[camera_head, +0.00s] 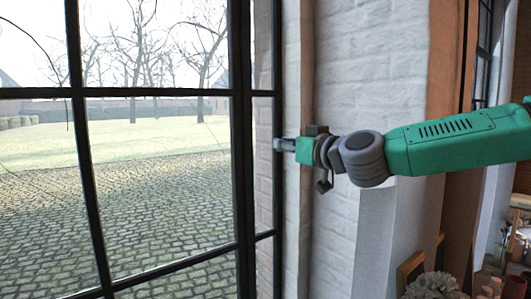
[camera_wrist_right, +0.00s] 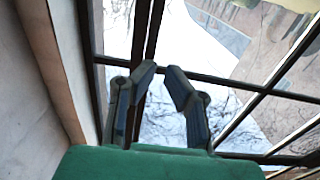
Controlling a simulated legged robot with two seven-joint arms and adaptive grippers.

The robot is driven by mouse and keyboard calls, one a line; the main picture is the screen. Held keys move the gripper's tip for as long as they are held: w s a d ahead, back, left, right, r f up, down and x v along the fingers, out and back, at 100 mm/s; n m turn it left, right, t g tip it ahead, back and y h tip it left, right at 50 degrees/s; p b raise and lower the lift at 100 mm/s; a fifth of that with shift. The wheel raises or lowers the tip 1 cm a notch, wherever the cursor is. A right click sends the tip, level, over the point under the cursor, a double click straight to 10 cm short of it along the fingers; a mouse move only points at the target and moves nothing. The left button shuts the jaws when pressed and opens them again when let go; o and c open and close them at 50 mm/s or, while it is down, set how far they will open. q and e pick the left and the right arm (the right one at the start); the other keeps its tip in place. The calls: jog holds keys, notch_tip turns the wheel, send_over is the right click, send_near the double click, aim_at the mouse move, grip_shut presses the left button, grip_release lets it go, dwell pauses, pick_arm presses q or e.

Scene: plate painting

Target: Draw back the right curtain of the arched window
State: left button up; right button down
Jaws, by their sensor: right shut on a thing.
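My right gripper (camera_head: 281,144) is at the right side of the tall window (camera_head: 242,200), in front of its narrow end pane. In the right wrist view its two dark fingers (camera_wrist_right: 162,79) are angled toward each other against the window bars and glass. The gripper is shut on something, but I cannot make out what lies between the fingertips. I cannot pick out the right curtain with certainty. A narrow tan vertical strip (camera_head: 307,75) runs along the window's right edge, behind the gripper. The window's arch is out of view. My left gripper is not in view.
A white brick wall (camera_head: 375,75) stands just right of the window, behind my right arm. An orange-brown upright (camera_head: 441,65) borders it farther right. A pale flower bunch (camera_head: 433,285) and a wooden frame (camera_head: 408,270) are at lower right.

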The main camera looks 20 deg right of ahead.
jog(key=shift+w+d+r+b, duration=0.25)
jog(key=shift+d+r+b, duration=0.15)
jog(key=shift+d, duration=0.35)
jog(key=shift+w+d, duration=0.25)
jog(key=shift+d, duration=0.4)
jog(key=c, duration=1.6)
grip_release()
jog(key=shift+w+d+f, duration=0.15)
jog(key=shift+d+f, duration=0.05)
jog(key=shift+d, duration=0.15)
jog(key=shift+c, duration=0.2)
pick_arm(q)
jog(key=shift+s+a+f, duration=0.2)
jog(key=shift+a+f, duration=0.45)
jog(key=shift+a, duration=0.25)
pick_arm(e)
jog(key=shift+a, duration=0.65)
jog(key=v, duration=1.2)
jog(key=shift+a, duration=0.15)
